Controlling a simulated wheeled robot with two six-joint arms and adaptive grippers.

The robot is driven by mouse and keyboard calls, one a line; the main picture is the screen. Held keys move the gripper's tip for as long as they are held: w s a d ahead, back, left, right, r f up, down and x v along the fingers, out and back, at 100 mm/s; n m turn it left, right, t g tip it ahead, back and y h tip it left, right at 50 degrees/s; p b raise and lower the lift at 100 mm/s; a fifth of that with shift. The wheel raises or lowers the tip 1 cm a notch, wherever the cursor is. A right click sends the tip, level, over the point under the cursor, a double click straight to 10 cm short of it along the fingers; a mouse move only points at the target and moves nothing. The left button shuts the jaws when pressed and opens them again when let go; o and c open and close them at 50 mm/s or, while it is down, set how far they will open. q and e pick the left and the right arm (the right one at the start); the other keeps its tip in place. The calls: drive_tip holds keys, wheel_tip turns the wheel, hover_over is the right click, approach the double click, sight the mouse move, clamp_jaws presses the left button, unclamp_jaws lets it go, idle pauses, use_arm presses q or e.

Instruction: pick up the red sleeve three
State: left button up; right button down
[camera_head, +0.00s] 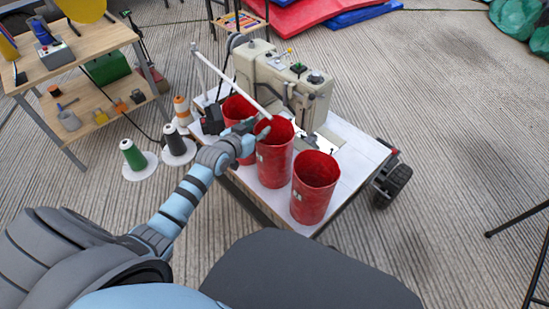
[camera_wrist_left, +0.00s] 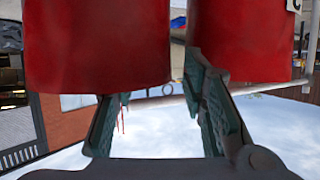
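Three red sleeves stand upright in a row on a white table: the left one (camera_head: 239,110), the middle one (camera_head: 275,162) and the right one (camera_head: 313,189). Each has an open top; their small labels are too small to read, so I cannot tell which is number three. My left gripper (camera_head: 256,130) is at the upper part of the left and middle sleeves and partly hides the left one. In the left wrist view its fingers (camera_wrist_left: 158,75) are apart, one reaching between two red sleeves, one (camera_wrist_left: 95,45) and another (camera_wrist_left: 240,40). Contact cannot be told. My right gripper is out of view.
A beige sewing machine (camera_head: 285,80) stands behind the sleeves on the white table (camera_head: 350,165). A long white bar (camera_head: 230,78) slants above the left sleeve. Thread cones (camera_head: 133,156) stand on the floor at left, near a wooden workbench (camera_head: 85,45). The floor at right is mostly free.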

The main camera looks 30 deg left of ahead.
use_arm(q)
drive_tip(key=shift+s+r, duration=0.1)
drive_tip(key=shift+s, duration=0.05)
clamp_jaws()
idle(0.4)
